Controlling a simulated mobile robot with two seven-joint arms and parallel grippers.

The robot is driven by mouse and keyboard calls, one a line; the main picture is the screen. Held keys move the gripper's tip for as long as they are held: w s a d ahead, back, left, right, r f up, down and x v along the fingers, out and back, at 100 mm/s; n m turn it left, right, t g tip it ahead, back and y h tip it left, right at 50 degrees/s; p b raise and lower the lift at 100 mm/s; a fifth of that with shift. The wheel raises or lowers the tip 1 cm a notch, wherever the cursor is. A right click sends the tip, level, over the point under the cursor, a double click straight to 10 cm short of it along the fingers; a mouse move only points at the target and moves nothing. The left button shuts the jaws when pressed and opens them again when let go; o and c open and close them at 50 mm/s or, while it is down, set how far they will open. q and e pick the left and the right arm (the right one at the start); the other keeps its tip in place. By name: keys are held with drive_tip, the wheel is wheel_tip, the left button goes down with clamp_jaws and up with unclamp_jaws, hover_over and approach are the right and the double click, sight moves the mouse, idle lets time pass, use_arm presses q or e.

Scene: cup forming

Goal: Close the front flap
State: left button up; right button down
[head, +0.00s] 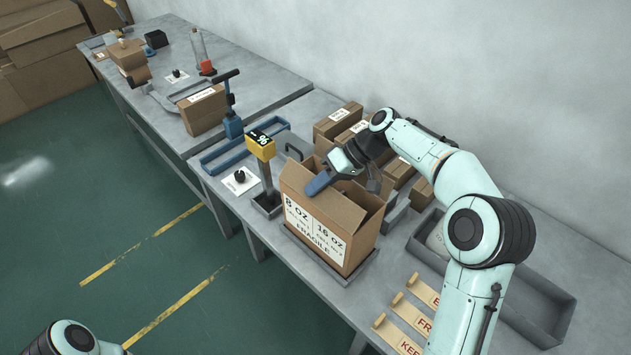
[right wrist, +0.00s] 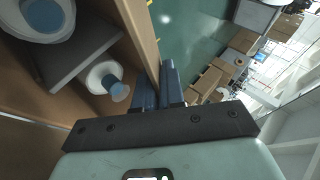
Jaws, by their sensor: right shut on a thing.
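The brown cardboard box (head: 327,235) stands on the table with its top at least partly open. Its labelled side reads 8 oz, 16 oz and FRAGILE. My right gripper (head: 319,184) reaches over the box from the right, with its blue fingers at the top edge. In the right wrist view, the fingers (right wrist: 167,84) are shut on a cardboard panel (right wrist: 145,40), which seems to be a flap. White round items with blue centres (right wrist: 104,78) and a grey divider (right wrist: 85,45) show inside the box. My left gripper is out of view.
A yellow display on a post (head: 262,146) stands close left of the box. Small cartons (head: 338,119) lie behind it. A grey tray (head: 535,300) and wooden labelled strips (head: 408,312) lie to the right. Another table (head: 255,92) stands at the back left.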

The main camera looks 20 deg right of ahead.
drive_tip(key=c, duration=1.3)
unclamp_jaws()
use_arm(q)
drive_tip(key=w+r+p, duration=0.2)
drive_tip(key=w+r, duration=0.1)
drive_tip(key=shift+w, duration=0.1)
use_arm(e)
drive_tip(key=v, duration=1.3)
drive_tip(key=shift+d, duration=0.25)
drive_tip(key=shift+s, duration=0.1)
drive_tip(key=shift+c, duration=0.4)
